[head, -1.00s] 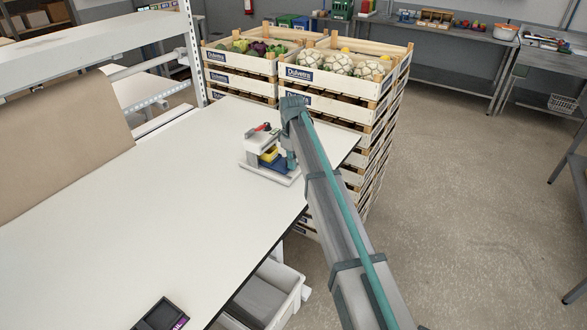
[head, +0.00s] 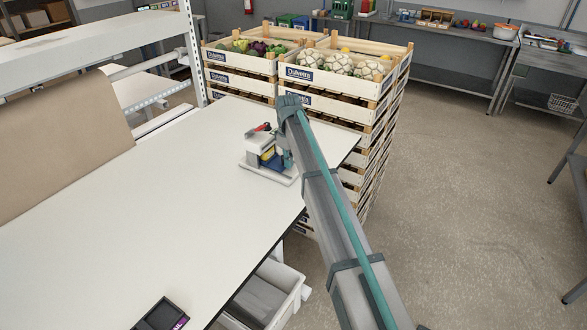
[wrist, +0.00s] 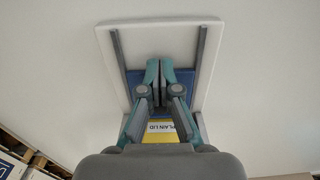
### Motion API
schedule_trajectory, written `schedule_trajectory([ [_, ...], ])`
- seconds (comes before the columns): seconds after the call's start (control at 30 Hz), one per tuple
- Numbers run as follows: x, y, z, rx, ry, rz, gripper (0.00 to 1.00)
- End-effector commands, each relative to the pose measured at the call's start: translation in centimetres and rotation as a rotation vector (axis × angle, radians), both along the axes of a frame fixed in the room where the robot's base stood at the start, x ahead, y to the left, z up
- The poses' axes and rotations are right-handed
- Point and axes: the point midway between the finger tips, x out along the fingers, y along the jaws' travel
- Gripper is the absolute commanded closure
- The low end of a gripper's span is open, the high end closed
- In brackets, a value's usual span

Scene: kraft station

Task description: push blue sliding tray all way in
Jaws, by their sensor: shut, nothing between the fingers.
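The blue sliding tray (wrist: 184,77) lies between two grey rails on a white base plate (wrist: 150,28) in the wrist view. My gripper (wrist: 160,66) is shut and empty, with its fingertips over the tray; I cannot tell whether they touch it. A yellow part with a "PLAIN LID" label (wrist: 160,128) sits nearer the wrist, partly hidden by my gripper. In the head view the blue tray (head: 273,163) shows low on the small white station, beside my gripper (head: 287,157). How far in the tray sits is hard to tell.
The station stands near the right edge of a white table (head: 130,210), which is mostly clear. Stacked wooden crates (head: 335,88) with vegetables stand just behind. A dark box (head: 160,315) lies at the near edge. A grey bin (head: 265,298) is below the table.

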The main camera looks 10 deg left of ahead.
Motion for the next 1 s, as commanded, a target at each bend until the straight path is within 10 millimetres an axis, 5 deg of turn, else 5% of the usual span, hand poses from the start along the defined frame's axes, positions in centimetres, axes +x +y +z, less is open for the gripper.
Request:
schedule_trajectory([
  [1.0,-0.31,-0.81,0.67,0.000,0.000,0.000,1.00],
])
